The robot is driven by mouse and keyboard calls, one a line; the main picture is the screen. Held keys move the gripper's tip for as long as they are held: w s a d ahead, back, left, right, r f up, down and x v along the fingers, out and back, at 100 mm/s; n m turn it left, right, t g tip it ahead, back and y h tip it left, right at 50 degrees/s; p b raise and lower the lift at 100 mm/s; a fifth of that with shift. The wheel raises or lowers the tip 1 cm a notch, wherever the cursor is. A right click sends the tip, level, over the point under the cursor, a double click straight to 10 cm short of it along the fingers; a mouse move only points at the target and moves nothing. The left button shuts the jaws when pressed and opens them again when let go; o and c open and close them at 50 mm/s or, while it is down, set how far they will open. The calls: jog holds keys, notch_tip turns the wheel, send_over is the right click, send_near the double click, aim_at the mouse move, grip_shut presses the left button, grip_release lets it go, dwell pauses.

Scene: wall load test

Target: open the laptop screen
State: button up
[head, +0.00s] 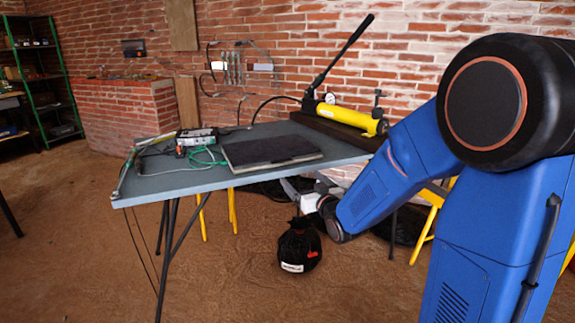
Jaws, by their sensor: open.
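The laptop (270,151) is a dark, flat slab with a lighter front edge. It lies shut on the grey-blue table (190,183), near the front edge of the tabletop. My blue arm reaches down and left from the right side, and its dark lower joint is below the table's right part, in front of it. No part of my arm visibly touches the laptop.
A measuring device (197,137) with green cable (203,156) lies left of the laptop. A yellow hand pump (347,116) with a long raised lever stands behind right. Floor at front left is clear.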

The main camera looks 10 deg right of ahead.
aim_at(282, 160)
jog(key=w+a, duration=0.1)
jog(key=w, duration=0.9)
jog(key=w+a, duration=0.1)
jog(key=w, duration=0.4)
jog(key=shift+w+a, duration=0.15)
jog(key=shift+a, duration=0.2)
jog(key=c, duration=1.5)
